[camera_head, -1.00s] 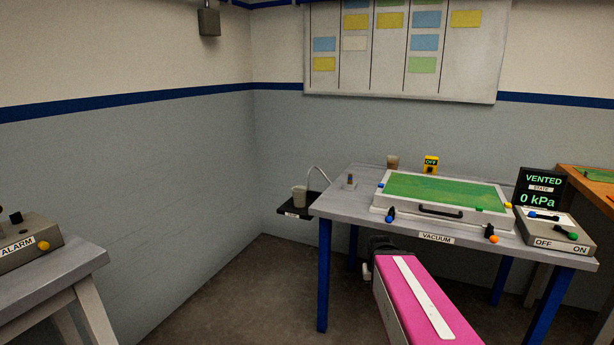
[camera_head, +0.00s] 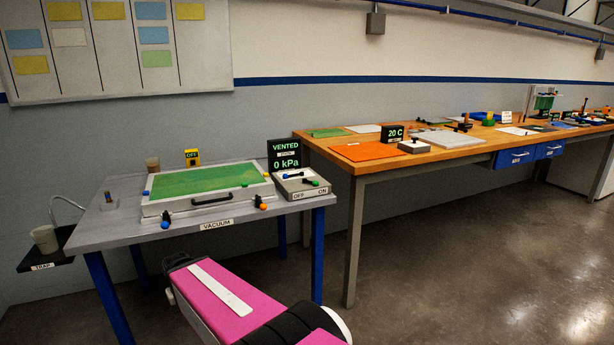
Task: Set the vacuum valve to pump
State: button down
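The grey vacuum table (camera_head: 110,232) stands at the left, with a VACUUM label on its front edge. A small fitting with a dark upright part (camera_head: 109,198) is on its left end; I cannot tell whether it is the valve. I cannot read a pump mark. The black display (camera_head: 286,155) reads VENTED, 0 kPa. My gripper is not in view; part of my pink arm shows low in front of the table.
A white-framed tray with a green surface (camera_head: 208,181) fills the table's middle, with blue and orange knobs by its front corners. A beige cup (camera_head: 45,238) stands on the black TRAP shelf (camera_head: 62,262). A long wooden bench (camera_head: 335,148) runs right. The floor at right is clear.

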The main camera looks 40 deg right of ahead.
aim_at(285, 175)
jog(key=z, duration=1.35)
